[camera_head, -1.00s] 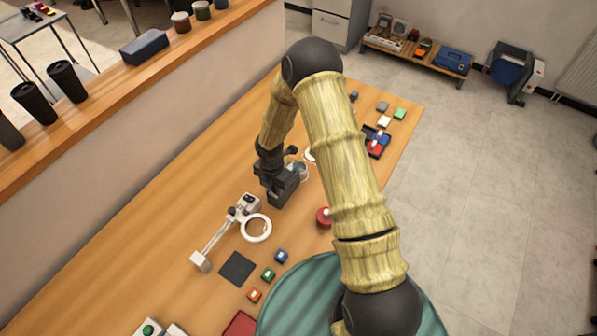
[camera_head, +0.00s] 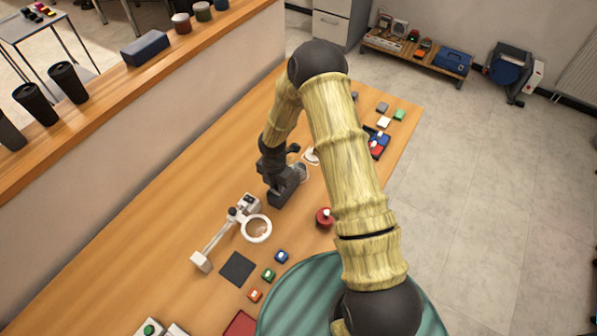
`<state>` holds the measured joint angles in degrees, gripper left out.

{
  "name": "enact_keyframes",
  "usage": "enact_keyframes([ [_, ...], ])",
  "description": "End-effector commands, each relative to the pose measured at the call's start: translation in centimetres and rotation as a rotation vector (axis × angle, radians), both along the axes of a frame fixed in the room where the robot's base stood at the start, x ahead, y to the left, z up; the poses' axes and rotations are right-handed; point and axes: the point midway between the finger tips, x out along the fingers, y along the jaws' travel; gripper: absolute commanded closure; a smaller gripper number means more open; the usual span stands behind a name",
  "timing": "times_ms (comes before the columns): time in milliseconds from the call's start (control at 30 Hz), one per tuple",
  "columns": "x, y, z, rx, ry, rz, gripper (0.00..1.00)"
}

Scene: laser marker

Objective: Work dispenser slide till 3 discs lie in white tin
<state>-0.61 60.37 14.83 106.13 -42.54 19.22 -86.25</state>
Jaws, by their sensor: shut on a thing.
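My gripper (camera_head: 287,192) points down at the middle of the wooden table. It is shut on a part of the dispenser, seemingly its slide, which my gripper's dark body hides. A clear, greyish piece of the dispenser (camera_head: 301,172) shows just right of my gripper. A small round white thing (camera_head: 312,156), perhaps the white tin, lies just beyond it, partly covered by my arm. I cannot make out any discs or what lies inside the tin.
A magnifier on a stand (camera_head: 257,228) is left of my gripper, near a dark square pad (camera_head: 238,268). A red round thing (camera_head: 324,217) lies in front. Small blue, green and orange blocks (camera_head: 268,274) sit nearer. A dark tray (camera_head: 378,142) is at far right.

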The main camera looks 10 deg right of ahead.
Motion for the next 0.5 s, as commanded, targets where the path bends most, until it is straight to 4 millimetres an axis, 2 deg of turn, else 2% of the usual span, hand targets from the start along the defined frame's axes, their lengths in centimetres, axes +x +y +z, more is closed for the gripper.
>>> enact_keyframes([
  [500, 1.9, -1.7, 0.1, 0.003, -0.004, 0.0, 0.92],
])
